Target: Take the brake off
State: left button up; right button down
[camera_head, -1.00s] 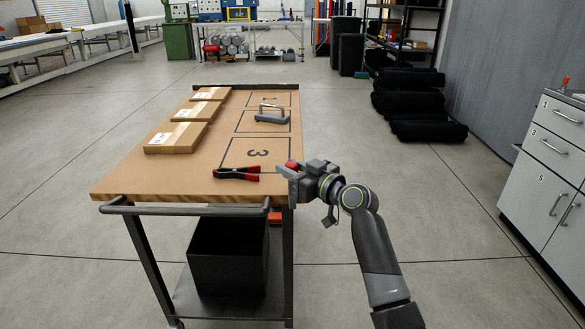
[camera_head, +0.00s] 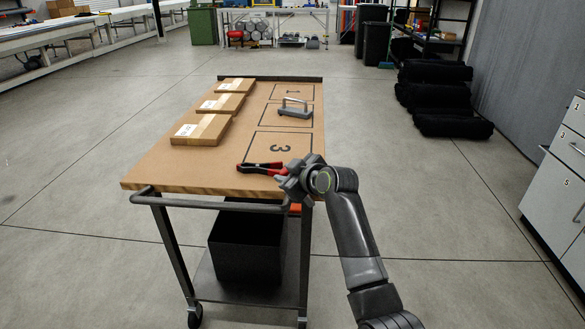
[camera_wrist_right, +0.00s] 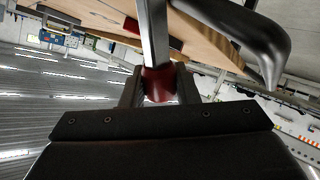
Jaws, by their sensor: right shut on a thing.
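The trolley (camera_head: 185,178) has a wooden top and a dark push bar (camera_head: 215,204) along its near edge. My right gripper (camera_head: 285,183) is at the near right corner of the top, close to the push bar. In the right wrist view, its jaws (camera_wrist_right: 158,88) are shut on the red grip (camera_wrist_right: 158,84) of a flat metal lever (camera_wrist_right: 154,35), which I take to be the brake lever. In the head view my gripper hides the grip. The lever's far end is out of the wrist view. My left gripper is not in view.
A red-and-black clamp (camera_head: 258,167) lies beside my right gripper. Flat boxes (camera_head: 201,130) and a grey handle (camera_head: 294,109) lie on the top. A black bin (camera_head: 246,247) stands on the lower shelf. The floor around the trolley is open; cabinets (camera_head: 562,180) stand at right.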

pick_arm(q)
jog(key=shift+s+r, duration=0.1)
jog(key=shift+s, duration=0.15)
pick_arm(e)
jog(key=shift+a+f, duration=0.1)
jog(key=c, duration=1.1)
grip_release()
jog(key=shift+c, duration=0.2)
jog(key=v, duration=1.7)
jog(key=shift+s, duration=0.2)
